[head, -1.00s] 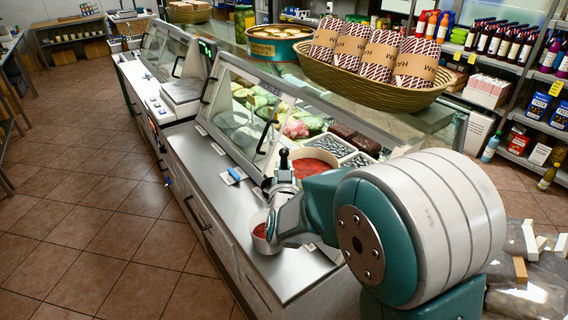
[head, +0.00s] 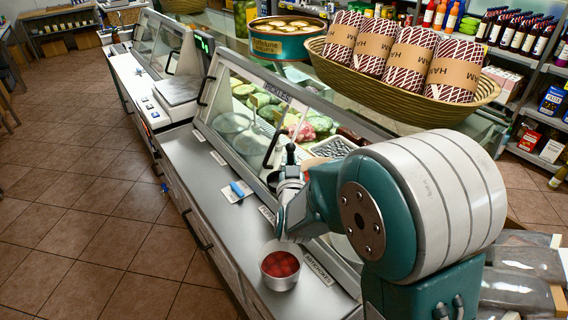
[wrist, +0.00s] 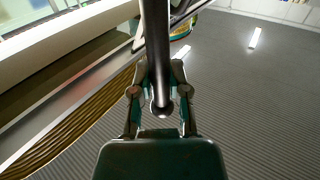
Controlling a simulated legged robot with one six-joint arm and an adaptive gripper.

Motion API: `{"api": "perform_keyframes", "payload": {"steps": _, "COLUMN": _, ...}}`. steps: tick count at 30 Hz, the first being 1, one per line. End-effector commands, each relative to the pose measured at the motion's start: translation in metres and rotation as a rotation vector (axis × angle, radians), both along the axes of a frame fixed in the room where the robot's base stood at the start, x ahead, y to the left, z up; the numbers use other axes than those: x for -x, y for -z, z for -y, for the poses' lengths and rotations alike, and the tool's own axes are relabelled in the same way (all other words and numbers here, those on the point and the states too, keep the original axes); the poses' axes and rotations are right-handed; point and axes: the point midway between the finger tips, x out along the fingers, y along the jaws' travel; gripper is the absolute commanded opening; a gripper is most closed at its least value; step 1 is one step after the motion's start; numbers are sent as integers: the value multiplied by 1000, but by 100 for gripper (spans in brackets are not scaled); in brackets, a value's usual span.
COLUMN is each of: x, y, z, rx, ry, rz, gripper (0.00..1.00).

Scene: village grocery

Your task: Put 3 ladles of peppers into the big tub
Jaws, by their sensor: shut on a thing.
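My gripper (head: 289,188) is over the steel counter, beside the open case front. It is shut on the dark handle of the ladle (head: 291,153); in the wrist view the handle (wrist: 156,45) runs up between the fingers of my gripper (wrist: 161,103). The ladle's bowl is hidden. A round pale tub (head: 281,282) stands upright on the counter, just below my gripper in the picture, with red peppers (head: 281,264) in it.
The glass-fronted case (head: 240,125) holds several trays of food. A blue item on a white card (head: 238,190) lies on the counter (head: 205,205), which is otherwise largely clear to the left. A basket of wrapped hams (head: 395,95) and a round tin (head: 285,45) stand on top.

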Motion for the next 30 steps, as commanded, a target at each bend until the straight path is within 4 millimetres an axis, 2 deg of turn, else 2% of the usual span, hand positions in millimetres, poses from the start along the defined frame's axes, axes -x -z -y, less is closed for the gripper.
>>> {"api": "perform_keyframes", "payload": {"steps": 30, "x": -53, "y": 10, "z": 80, "rx": 0, "ry": 2, "rz": 2, "gripper": 0}}
